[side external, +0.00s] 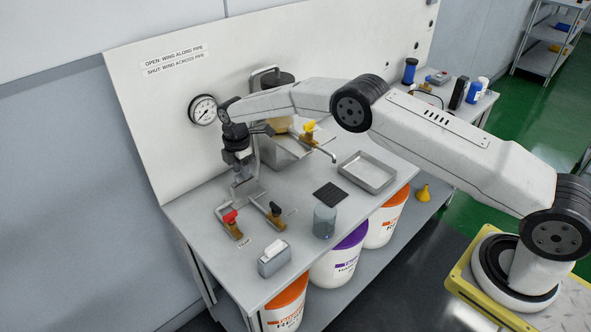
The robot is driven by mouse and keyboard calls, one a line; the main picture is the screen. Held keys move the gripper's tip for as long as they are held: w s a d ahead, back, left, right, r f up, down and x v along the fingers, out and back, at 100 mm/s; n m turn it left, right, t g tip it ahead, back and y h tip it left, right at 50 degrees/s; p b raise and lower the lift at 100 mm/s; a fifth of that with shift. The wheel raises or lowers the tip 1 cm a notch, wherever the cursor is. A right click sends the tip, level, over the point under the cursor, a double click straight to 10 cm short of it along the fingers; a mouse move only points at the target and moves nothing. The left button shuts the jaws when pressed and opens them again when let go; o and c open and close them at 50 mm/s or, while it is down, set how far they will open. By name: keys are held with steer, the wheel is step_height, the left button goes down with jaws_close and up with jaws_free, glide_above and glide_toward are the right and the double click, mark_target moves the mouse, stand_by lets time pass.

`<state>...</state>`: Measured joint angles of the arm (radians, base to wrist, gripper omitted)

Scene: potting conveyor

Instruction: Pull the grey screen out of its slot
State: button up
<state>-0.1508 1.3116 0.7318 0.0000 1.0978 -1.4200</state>
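My gripper (241,178) points down at the left of the bench, in front of the white back panel. Its fingers are small and blend with grey metal parts around them, so I cannot tell whether they are open or shut. A grey flat metal piece (248,192) shows just below and beside it; it may be the grey screen or its holder. The slot itself cannot be made out. I cannot tell whether my gripper touches the grey piece.
A red-handled valve (232,222) and a black-handled valve (275,213) stand in front of the gripper. A yellow-handled valve (309,130), metal tray (367,172), black mesh pad (330,194), clear jar (324,222) and grey box (273,260) are on the bench. A gauge (203,110) hangs behind.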

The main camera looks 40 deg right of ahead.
jaws_close()
steer(key=shift+r, duration=3.55)
steer(key=shift+r, duration=1.05)
steer(key=shift+r, duration=0.3)
step_height(320, 180, up, 7)
steer(key=shift+f, duration=0.2)
stand_by(1.1)
steer(key=shift+r, duration=0.15)
stand_by(0.3)
